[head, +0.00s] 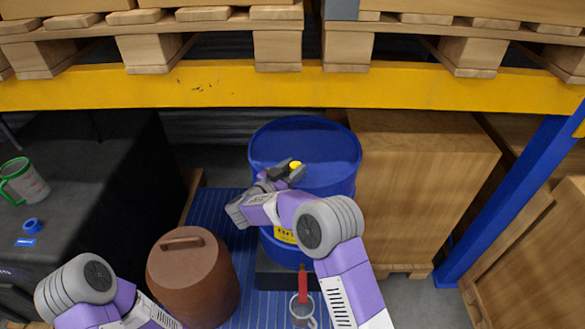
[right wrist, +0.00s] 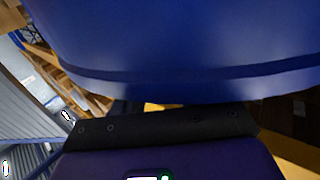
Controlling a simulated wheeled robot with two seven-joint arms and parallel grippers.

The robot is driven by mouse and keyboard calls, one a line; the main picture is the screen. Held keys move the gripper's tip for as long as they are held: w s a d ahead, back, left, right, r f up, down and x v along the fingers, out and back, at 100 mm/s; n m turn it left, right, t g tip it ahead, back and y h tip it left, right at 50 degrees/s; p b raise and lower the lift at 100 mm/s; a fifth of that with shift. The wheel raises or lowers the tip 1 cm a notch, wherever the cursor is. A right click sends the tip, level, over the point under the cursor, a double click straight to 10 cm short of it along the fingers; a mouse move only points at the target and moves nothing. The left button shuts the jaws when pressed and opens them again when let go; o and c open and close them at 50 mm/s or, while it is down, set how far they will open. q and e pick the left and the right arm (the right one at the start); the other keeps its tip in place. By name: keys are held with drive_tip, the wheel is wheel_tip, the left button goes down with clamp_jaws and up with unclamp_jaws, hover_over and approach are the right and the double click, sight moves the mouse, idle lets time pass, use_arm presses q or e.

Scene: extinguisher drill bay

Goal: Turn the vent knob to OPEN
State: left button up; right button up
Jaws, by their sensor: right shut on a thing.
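The blue drum (head: 330,150) stands upright below the yellow rack beam. A small yellow vent knob (head: 296,165) shows at its top, at the tips of my right gripper (head: 288,172). My right gripper is shut on the knob, its dark fingers hiding part of it. In the right wrist view the blue drum (right wrist: 200,45) fills the upper part, and a bit of yellow shows past the dark gripper edge. Any knob markings are too small to read. My left arm is at the lower left, and its gripper is out of view.
A brown lidded bin (head: 192,285) stands left of the drum on blue slats (head: 215,205). A yellow beam (head: 200,88) crosses above. A wooden crate (head: 420,190) is close on the right. A black table (head: 90,190) holds a green-handled jug (head: 28,182).

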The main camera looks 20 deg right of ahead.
drive_tip(key=shift+r, duration=0.1)
drive_tip(key=o, duration=1.1)
drive_tip(key=shift+c, duration=0.2)
drive_tip(key=v, duration=0.7)
drive_tip(key=shift+s+a+p, duration=0.15)
drive_tip(key=shift+p, duration=0.25)
